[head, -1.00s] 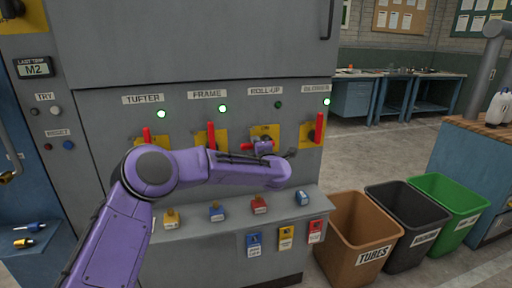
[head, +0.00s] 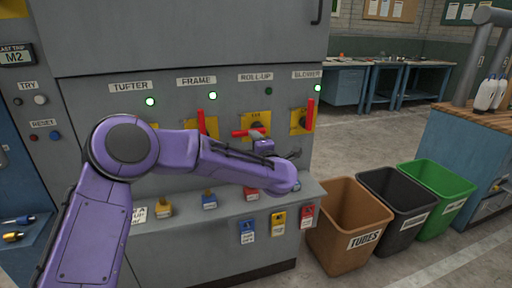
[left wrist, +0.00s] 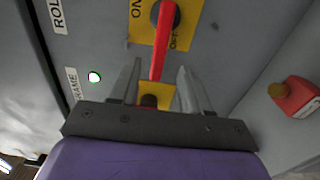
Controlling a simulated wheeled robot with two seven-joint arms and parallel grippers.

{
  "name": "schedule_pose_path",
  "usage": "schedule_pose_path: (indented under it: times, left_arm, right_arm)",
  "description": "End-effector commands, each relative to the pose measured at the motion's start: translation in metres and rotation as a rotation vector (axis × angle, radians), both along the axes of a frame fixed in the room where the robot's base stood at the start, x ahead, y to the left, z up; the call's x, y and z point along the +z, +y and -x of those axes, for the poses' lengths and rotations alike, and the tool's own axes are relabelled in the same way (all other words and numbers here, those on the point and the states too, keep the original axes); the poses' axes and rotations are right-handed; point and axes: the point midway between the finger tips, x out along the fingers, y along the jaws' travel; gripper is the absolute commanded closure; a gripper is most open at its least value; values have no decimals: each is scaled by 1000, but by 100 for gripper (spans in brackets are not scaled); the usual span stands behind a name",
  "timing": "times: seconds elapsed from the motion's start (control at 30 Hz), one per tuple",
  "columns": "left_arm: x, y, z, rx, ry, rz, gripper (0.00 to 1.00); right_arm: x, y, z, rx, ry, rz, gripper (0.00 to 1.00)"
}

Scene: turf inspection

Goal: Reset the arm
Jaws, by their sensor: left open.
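The roll-up switch has a red lever (head: 248,133) on a yellow plate, lying level and pointing left; its lamp (head: 268,91) is dark. My left gripper (left wrist: 159,68) is open in front of this switch, and the lever (left wrist: 163,45) shows between its fingers in the left wrist view. I cannot tell whether a finger touches it. The frame lever (head: 201,122) and blower lever (head: 310,114) stand upright, with lit green lamps. The tufter lamp (head: 151,101) is lit, but its lever is hidden behind my arm. My right gripper is out of view.
A ledge under the switches carries several coloured padlocks (head: 209,201), with tags hanging below. Brown (head: 346,218), black (head: 397,205) and green (head: 437,192) bins stand on the floor at right. A blue workbench (head: 470,150) stands beyond them.

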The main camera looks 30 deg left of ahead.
Motion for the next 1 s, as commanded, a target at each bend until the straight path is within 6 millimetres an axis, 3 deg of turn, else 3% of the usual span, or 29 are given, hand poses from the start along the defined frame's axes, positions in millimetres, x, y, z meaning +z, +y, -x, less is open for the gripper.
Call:
schedule_pose_path:
  times: [0.2,0.63,0.73,0.77,0.87,1.0]
  left_arm:
    - [0,-14,13,1,0,0,53]
    - [0,-14,13,0,1,0,53]
    - [-6,-25,8,-69,42,-39,53]
    - [-18,-33,9,-117,86,-70,53]
    - [-79,-59,25,-284,288,-207,53]
    - [-190,-81,84,-505,631,-356,53]
  right_arm:
    - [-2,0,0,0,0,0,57]
    - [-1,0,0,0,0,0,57]
    - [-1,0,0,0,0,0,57]
    - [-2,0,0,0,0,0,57]
    - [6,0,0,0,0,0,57]
    - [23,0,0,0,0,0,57]
